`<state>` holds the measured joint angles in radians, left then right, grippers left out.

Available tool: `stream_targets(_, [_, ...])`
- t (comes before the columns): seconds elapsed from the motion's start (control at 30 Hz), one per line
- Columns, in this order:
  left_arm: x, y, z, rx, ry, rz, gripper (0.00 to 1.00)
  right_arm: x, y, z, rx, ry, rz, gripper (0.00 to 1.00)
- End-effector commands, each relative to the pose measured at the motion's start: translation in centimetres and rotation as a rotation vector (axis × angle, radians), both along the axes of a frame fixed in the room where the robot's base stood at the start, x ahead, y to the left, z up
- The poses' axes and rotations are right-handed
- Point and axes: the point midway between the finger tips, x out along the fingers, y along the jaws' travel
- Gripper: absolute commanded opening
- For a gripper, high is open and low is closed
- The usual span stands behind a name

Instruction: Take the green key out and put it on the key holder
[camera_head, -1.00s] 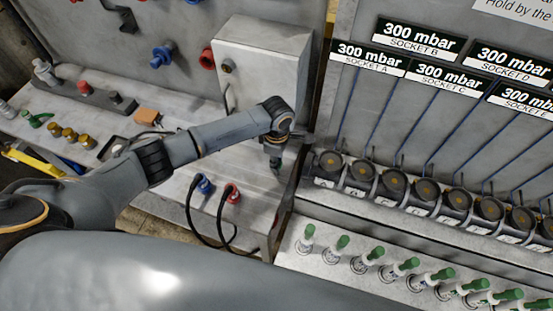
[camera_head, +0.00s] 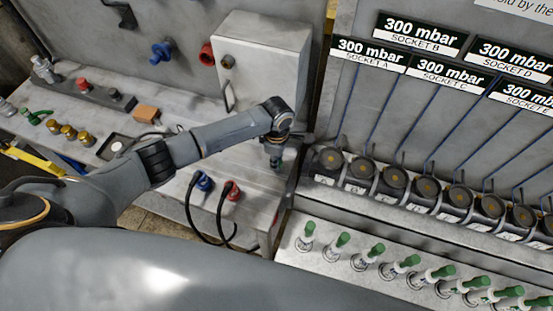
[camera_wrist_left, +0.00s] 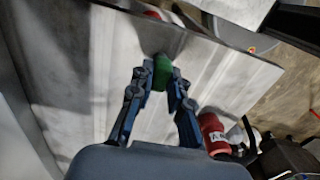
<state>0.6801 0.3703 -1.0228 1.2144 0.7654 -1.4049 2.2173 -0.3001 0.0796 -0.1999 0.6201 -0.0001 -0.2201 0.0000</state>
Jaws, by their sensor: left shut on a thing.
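My left gripper (camera_head: 276,161) points down at the right end of the grey bench, beside the grey box. In the left wrist view its two blue fingers (camera_wrist_left: 160,88) are closed around a green piece, which I take to be the green key (camera_wrist_left: 161,73). A little of the green key (camera_head: 275,167) also shows below the gripper in the head view. The fingers hide its sides, and I cannot tell whether it touches the surface beneath. I cannot tell which part is the key holder. My right gripper is not in view.
The grey box (camera_head: 262,62) stands close behind my left gripper. Blue (camera_head: 204,181) and red (camera_head: 232,191) plugs with black cables are in front. Round black sockets (camera_head: 394,181) and green-topped white pieces (camera_head: 368,254) line the right. Another green item (camera_head: 37,117) lies far left.

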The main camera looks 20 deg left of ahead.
Motion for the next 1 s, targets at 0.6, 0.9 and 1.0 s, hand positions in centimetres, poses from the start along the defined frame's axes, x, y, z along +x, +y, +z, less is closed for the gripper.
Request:
stream_targets(0.6, [0.03, 0.00, 0.03, 0.000, 0.000, 0.001, 0.00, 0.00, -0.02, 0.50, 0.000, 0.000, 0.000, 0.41])
stream_targets(0.9, [-0.02, 0.01, -0.05, 0.000, 0.001, 0.000, 0.00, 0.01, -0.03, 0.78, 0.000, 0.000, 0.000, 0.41])
stream_targets(1.0, [-0.04, 0.02, -0.10, 0.000, 0.001, 0.000, 0.00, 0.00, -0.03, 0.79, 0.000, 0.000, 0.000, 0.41])
